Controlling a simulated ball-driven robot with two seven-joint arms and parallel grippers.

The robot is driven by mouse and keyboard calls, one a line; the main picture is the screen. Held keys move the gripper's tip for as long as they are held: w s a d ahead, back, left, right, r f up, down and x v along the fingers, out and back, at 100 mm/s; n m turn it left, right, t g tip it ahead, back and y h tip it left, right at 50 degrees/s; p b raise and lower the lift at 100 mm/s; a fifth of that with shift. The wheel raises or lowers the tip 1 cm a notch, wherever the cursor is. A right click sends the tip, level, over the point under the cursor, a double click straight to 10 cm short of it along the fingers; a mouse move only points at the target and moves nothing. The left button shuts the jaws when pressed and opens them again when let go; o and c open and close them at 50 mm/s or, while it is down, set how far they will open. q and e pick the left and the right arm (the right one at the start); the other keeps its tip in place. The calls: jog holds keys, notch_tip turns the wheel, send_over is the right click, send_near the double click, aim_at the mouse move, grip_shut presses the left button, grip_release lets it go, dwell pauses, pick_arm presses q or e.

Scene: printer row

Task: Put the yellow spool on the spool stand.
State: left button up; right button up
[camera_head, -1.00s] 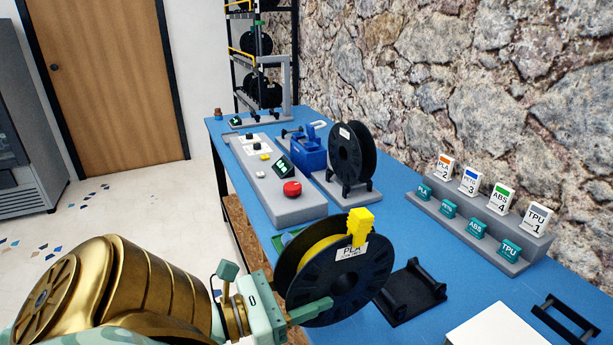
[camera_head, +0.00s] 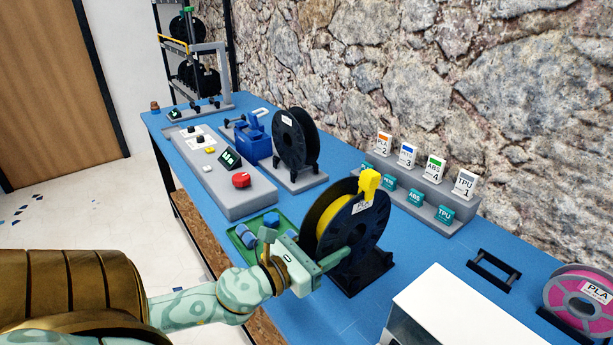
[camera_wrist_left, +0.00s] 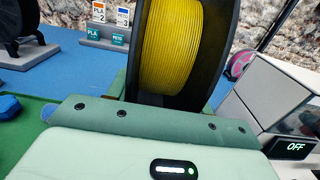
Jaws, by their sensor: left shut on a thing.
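The yellow spool (camera_head: 362,227) has black flanges, yellow filament, a PLA label and a yellow clip on top. It is upright in the head view. My left gripper (camera_head: 335,260) is shut on the spool, near its lower side. The black spool stand (camera_head: 374,269) is directly below and behind the spool, partly hidden by it. I cannot tell whether the spool touches the stand. In the left wrist view the yellow filament (camera_wrist_left: 187,45) shows between dark flanges, just beyond the green gripper body. My right gripper is not in view.
A green tray (camera_head: 238,241) with blue pieces lies left of the spool. A white box (camera_head: 465,305) stands close at the right front. A pink spool (camera_head: 585,298), a black spool on a stand (camera_head: 292,140) and a tiered label rack (camera_head: 410,197) are nearby.

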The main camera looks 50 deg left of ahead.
pick_arm(q)
jog(key=w, duration=0.5)
jog(key=shift+d, duration=0.2)
jog(key=shift+w+f+b, duration=0.1)
jog(key=shift+f+b, duration=1.1)
jog(key=shift+f, duration=0.25)
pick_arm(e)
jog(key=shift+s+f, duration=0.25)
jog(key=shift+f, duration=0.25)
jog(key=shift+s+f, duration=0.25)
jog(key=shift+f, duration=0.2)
pick_arm(q)
jog(key=o, duration=1.3)
jog(key=shift+o, duration=0.6)
jog(key=s+a+b, duration=0.1)
jog(key=s+b, duration=0.2)
jog(key=s, duration=1.3)
jog(key=shift+s+b, duration=0.15)
jog(key=shift+b, duration=0.25)
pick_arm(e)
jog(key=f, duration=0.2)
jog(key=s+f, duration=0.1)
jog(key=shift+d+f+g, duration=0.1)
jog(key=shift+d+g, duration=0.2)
